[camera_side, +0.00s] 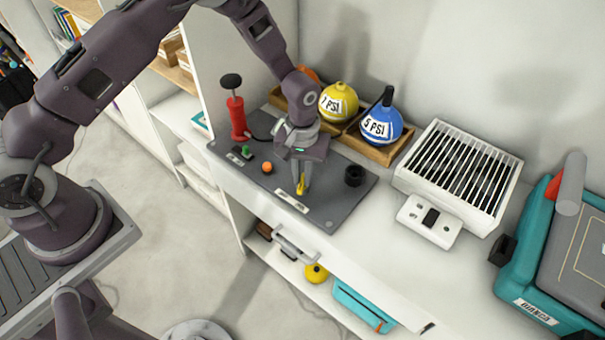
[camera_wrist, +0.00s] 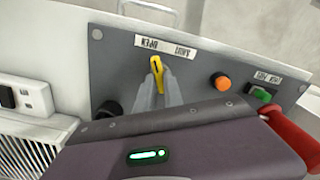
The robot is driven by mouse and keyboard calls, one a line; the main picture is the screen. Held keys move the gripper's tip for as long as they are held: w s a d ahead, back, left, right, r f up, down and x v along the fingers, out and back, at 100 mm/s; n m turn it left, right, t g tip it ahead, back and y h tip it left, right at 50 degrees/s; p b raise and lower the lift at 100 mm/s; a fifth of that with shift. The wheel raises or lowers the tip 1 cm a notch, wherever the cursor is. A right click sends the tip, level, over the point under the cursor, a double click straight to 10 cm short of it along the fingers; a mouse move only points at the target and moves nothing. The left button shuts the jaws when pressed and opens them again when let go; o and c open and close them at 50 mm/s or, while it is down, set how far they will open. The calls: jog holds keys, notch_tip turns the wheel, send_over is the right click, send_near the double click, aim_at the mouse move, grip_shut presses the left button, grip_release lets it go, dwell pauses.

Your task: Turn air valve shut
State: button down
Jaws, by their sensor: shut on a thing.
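The yellow air valve handle (camera_side: 301,184) sits on the grey panel (camera_side: 340,205) beside a white label strip. In the wrist view the handle (camera_wrist: 156,66) tilts slightly up and left, its tip near the OPEN word on the OPEN/SHUT label (camera_wrist: 166,47), which appears upside down. My gripper (camera_side: 300,181) points down at the panel. Its two grey fingers (camera_wrist: 159,80) are shut on the handle, one on each side. The lower part of the handle is hidden between the fingers.
An orange button (camera_wrist: 220,81), green switch (camera_wrist: 262,95) and black knob (camera_side: 354,175) share the panel. A red pump (camera_side: 237,118) stands at its far left corner. A white grilled box (camera_side: 458,170) stands right.

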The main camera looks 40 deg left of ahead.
aim_at(302, 179)
jog(key=m, duration=1.4)
jog(key=shift+m, duration=0.3)
dwell(0.4)
jog(key=c, duration=1.5)
grip_release()
jog(key=shift+o, duration=0.2)
notch_tip(302, 179, up, 7)
jog(key=shift+r, duration=0.1)
